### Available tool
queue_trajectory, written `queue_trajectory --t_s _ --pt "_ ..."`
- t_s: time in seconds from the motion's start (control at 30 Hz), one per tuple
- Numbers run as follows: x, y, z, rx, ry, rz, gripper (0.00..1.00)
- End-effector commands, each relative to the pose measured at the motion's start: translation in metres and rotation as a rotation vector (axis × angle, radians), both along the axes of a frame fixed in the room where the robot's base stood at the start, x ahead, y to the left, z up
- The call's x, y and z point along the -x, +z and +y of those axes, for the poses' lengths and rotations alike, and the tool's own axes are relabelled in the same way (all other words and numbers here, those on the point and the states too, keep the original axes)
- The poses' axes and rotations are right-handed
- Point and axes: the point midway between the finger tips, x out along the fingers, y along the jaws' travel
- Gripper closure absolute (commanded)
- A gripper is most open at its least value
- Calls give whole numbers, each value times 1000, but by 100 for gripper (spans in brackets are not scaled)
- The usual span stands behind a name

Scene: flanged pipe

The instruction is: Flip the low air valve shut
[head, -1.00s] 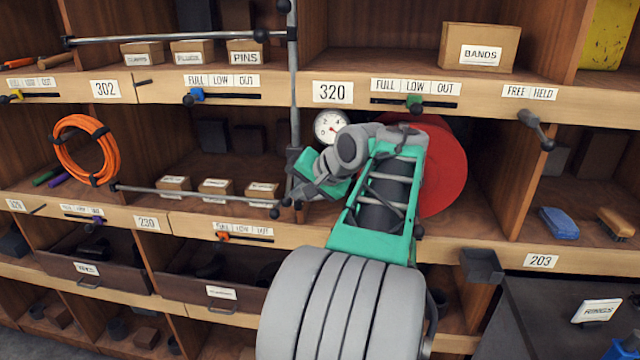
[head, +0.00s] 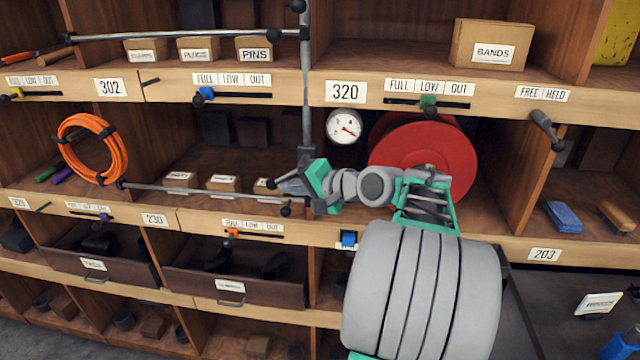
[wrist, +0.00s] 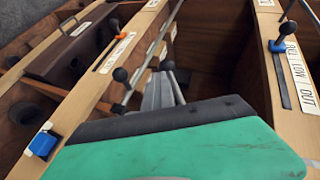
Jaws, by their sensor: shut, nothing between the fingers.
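A grey vertical pipe (head: 306,90) runs up the front of the shelves. A long thin lower rod (head: 200,193) with dark ball ends reaches left from it, almost level, across the middle shelf. I take it for the low air valve's lever, though no label confirms this. It also shows in the wrist view (wrist: 148,58). My gripper (head: 277,184) is shut and empty, pointing left at the rod's right end, close to a dark ball knob (head: 286,211). Its grey fingers (wrist: 160,90) show among dark knobs in the wrist view. Whether they touch the rod is unclear.
A similar upper rod (head: 190,36) lies above. A round gauge (head: 344,127) and a red reel (head: 425,158) sit behind my arm. Small boxes (head: 224,184) stand behind the lower rod.

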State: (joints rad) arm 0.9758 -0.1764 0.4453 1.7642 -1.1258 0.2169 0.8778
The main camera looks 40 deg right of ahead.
Motion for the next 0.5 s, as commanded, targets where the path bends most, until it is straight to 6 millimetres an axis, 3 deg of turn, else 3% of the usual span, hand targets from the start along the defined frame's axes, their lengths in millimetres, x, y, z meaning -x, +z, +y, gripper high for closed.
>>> queue_trajectory --t_s 0.5 --pt "-7 9 7 1 1 -1 100"
